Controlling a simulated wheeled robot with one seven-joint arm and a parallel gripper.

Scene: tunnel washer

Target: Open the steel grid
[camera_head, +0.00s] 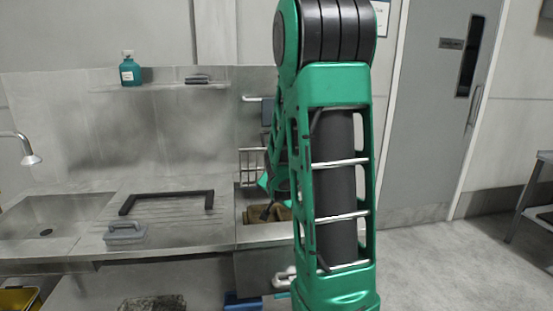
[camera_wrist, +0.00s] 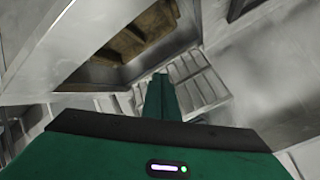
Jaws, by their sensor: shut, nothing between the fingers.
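In the wrist view, pale slatted bars (camera_wrist: 195,82), which look like the grid, lie beside and behind my fingers. The brown sink inside (camera_wrist: 135,35) is at the upper left there. My gripper (camera_wrist: 160,76) is shut and empty, close to the bars; I cannot tell whether it touches them. In the head view my arm mostly hides the gripper.
A steel counter (camera_head: 90,250) runs left of the small sink, with a black handle-shaped bar (camera_head: 165,196) and a grey block (camera_head: 125,233) on it. A shelf above holds a teal bottle (camera_head: 130,70). Open floor (camera_head: 450,260) lies to the right, before a grey door (camera_head: 435,110).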

